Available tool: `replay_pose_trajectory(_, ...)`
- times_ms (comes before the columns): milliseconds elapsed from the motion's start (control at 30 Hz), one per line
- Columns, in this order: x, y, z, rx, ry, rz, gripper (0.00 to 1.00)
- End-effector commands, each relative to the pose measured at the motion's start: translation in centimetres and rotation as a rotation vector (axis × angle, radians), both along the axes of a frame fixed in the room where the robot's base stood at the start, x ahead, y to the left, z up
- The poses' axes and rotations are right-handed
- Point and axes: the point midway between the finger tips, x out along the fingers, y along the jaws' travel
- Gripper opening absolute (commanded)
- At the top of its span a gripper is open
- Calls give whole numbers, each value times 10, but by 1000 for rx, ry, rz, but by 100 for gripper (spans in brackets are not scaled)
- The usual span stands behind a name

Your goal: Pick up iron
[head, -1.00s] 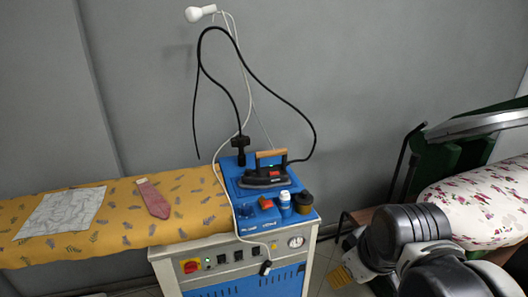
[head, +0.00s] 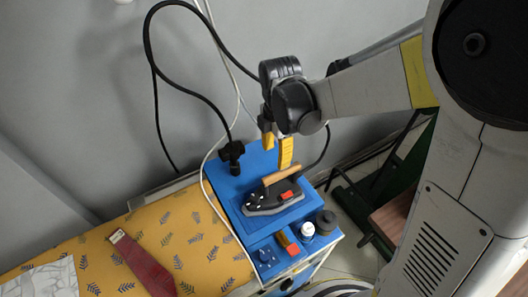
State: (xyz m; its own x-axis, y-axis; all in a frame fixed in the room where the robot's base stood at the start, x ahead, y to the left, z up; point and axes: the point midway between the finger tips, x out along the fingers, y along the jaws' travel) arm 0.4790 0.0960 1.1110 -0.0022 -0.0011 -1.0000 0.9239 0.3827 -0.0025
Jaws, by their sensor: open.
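The iron (head: 272,199) has a dark body, a red button and a wooden handle (head: 281,176). My gripper (head: 277,148) reaches in from the right in the head view. Its yellow-tipped fingers are spread apart and point down, just above and behind the handle in the picture. Nothing is between the fingers. I cannot tell whether the nearer finger touches the handle.
A white-capped bottle (head: 307,230), a dark round container (head: 326,222) and small blue and orange items stand in front of the iron. A black cord (head: 151,60) loops up behind. The yellow patterned ironing board (head: 190,235) holds a red tie (head: 143,265) and a grey cloth (head: 45,281).

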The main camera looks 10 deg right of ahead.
Motion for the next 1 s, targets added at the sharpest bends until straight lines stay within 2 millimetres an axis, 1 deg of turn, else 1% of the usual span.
replay_pose_trajectory(200, 0, 0, -38, -1, 2, 6, 50)
replay_pose_trajectory(300, 0, 0, -50, 0, 1, 5, 50)
replay_pose_trajectory(467, -2, 0, -62, 0, 1, 4, 50)
replay_pose_trajectory(600, -6, -1, -85, 0, 1, 4, 50)
replay_pose_trajectory(700, -6, -1, -99, 0, 1, 4, 50)
replay_pose_trajectory(800, -6, -1, -105, 0, 1, 4, 50)
replay_pose_trajectory(1000, -6, -1, -105, 0, 1, 3, 50)
